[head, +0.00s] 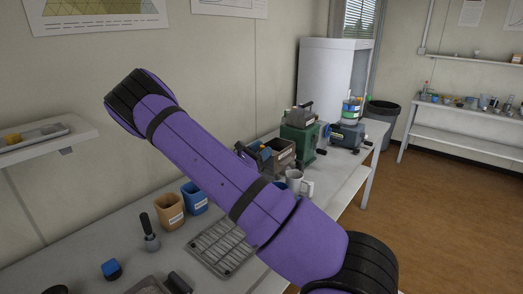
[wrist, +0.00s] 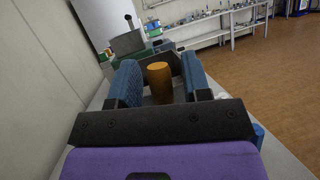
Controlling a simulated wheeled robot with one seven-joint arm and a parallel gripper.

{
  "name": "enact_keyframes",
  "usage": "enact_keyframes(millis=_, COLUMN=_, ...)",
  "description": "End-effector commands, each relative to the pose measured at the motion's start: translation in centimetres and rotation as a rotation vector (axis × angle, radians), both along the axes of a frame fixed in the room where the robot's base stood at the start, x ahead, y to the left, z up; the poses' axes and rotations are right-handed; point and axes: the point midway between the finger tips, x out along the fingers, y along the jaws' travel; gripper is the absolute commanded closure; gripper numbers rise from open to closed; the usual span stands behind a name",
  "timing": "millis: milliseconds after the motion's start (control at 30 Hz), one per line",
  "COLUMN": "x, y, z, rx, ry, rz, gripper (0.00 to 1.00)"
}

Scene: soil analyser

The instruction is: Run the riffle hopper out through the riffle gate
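In the wrist view my gripper (wrist: 161,72) is open, with its two blue-padded fingers apart. An upright orange cylinder (wrist: 160,84), like a knob or handle, stands between them with small gaps showing on both sides. A dark-walled box (wrist: 176,63) lies just beyond it. In the head view a grey-brown box with a pale label (head: 281,152), which looks like the riffle box, stands on the bench beyond my arm. My purple arm hides part of it and much of my gripper. I cannot make out the gate or what the hopper holds.
A green machine (head: 299,143) and a grey-blue device (head: 347,137) stand farther along the bench. A white mug (head: 295,181) is close to the box. Tan (head: 169,210) and blue (head: 194,198) containers and a slotted tray (head: 222,247) lie nearer. The floor at right is clear.

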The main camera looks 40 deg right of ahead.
Motion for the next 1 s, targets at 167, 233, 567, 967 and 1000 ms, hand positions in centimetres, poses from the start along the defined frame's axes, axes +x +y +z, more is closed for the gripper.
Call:
enact_keyframes(millis=167, x=0.0, y=0.0, z=0.1, rx=-0.001, ry=0.0, rz=0.0, gripper=0.56)
enact_keyframes(millis=233, x=0.0, y=0.0, z=0.1, rx=-0.001, ry=0.0, rz=0.0, gripper=0.56)
enact_keyframes(millis=567, x=0.4, y=3.3, z=-1.2, rx=0.0, ry=0.001, rz=0.003, gripper=0.56)
enact_keyframes(millis=967, x=1.0, y=9.2, z=-3.5, rx=0.0, ry=0.0, rz=0.001, gripper=0.56)
enact_keyframes(millis=1000, x=1.1, y=9.5, z=-3.6, rx=-0.001, ry=0.0, rz=0.001, gripper=0.56)
